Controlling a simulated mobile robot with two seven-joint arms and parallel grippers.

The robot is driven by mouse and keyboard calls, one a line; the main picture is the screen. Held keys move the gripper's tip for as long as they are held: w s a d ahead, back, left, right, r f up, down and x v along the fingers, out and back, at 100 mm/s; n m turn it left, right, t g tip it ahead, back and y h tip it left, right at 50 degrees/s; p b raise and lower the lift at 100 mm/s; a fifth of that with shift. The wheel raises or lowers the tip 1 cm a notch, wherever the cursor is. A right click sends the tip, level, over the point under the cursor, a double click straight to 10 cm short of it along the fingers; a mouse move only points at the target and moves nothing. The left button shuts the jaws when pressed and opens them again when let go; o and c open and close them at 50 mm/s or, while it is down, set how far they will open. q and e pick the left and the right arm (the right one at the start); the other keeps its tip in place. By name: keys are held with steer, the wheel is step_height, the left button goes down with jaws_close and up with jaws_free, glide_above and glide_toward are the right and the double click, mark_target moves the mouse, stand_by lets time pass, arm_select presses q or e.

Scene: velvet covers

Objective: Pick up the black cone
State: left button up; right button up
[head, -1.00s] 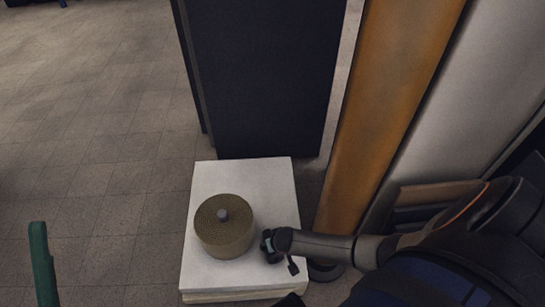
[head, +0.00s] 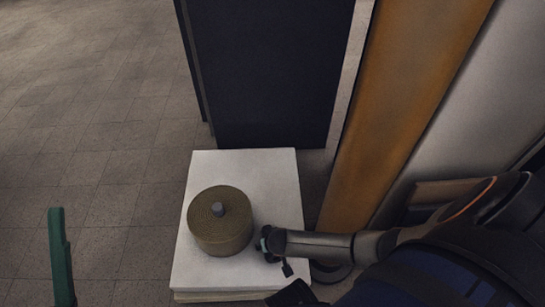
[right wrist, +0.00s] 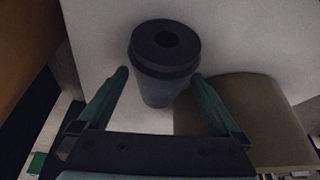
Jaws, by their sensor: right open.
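In the right wrist view a black, tapered, cup-like object (right wrist: 165,62) with a wide ringed top and a dark round hole stands upright on a white surface. It is the only thing seen that fits the black cone. My right gripper (right wrist: 160,76) is open, with its two green fingers on either side of the object's narrower part. I cannot tell whether they touch it. In the head view my right gripper (head: 264,243) is over the right side of the white block, and the cone is not clearly seen there. My left gripper is not in view.
An olive-brown round lidded pot (head: 220,238) with a grey knob stands on the white block (head: 245,165), close left of my right gripper. A dark cabinet (head: 270,75) is behind, an orange-brown column (head: 400,100) to the right. Floor at left is open, with a green bar (head: 60,255).

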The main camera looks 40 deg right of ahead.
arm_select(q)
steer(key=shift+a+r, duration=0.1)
arm_select(e)
steer(key=c, duration=1.4)
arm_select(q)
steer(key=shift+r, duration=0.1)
arm_select(e)
steer(key=shift+o, duration=0.2)
steer(key=shift+r, duration=0.15)
